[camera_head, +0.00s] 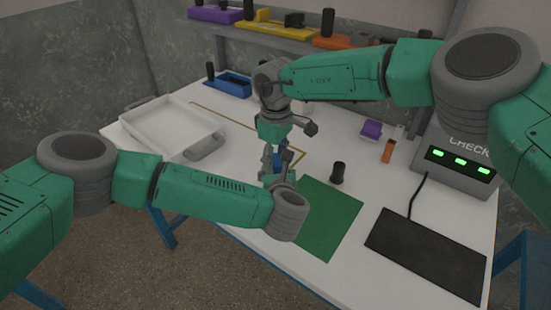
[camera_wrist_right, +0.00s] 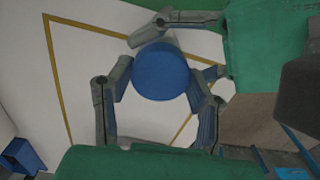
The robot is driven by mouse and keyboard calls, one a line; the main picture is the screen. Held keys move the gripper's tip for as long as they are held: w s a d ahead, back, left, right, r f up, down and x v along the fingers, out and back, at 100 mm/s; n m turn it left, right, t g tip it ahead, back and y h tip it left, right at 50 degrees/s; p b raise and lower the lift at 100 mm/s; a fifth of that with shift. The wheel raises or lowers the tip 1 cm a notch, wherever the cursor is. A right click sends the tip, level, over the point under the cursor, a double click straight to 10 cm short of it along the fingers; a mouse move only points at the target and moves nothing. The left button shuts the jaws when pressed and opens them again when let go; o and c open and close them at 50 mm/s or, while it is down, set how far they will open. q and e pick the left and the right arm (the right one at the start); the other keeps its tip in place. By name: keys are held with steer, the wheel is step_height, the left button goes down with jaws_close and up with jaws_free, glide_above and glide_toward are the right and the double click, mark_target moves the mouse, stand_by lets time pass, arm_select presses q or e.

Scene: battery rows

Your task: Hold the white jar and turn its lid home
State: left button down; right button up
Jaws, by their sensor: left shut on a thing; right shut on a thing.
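A round blue lid (camera_wrist_right: 162,72) shows from above in the right wrist view, and a bit of blue shows between the grippers in the head view (camera_head: 277,160). My right gripper (camera_wrist_right: 160,80) is shut on the lid, one finger on each side. It reaches down from above in the head view (camera_head: 274,150). My left gripper (camera_head: 276,180) comes in low from the front, and its fingers reach around just under the lid, shut on the jar. The white jar itself is hidden beneath the lid and behind the fingers.
A green mat (camera_head: 318,222) and a black cylinder (camera_head: 338,173) lie right of the grippers. A white tray (camera_head: 165,128) is at the left. A dark mat (camera_head: 425,255) and a CHECK box (camera_head: 462,165) with green lights are at the right. A blue holder (camera_head: 234,84) stands behind.

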steer(key=o, duration=0.8)
steer(key=shift+w+r, duration=0.1)
steer(key=shift+o, duration=0.2)
